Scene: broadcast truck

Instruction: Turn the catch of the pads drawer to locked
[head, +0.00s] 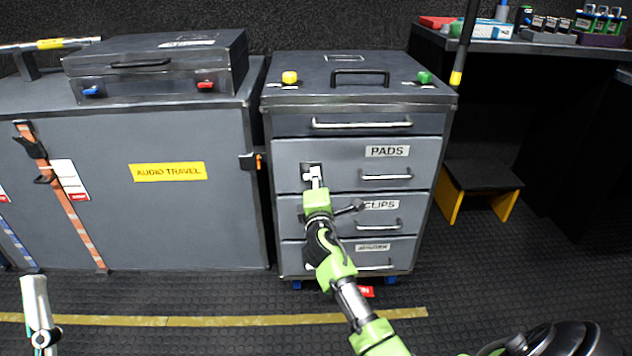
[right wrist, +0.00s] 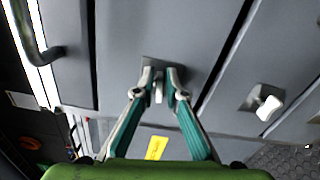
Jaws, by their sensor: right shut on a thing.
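The pads drawer (head: 345,160), labelled PADS, is the second front down in the grey cabinet and looks closed. Its small pale catch (head: 312,171) sits on a dark plate at the drawer's left side. My right gripper (head: 314,180) reaches up to it and is shut on it. In the right wrist view the fingertips of my right gripper (right wrist: 159,80) close around the catch (right wrist: 158,93) in front of its plate. The fingers partly hide the catch, and I cannot tell its exact angle.
The CLIPS drawer (head: 405,214) is just below, partly behind my arm. Another white catch (right wrist: 268,103) shows in the right wrist view. The AUDIO TRAVEL case (head: 110,220) stands at left; a step stool (head: 482,176) stands at right. The floor in front is mostly clear.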

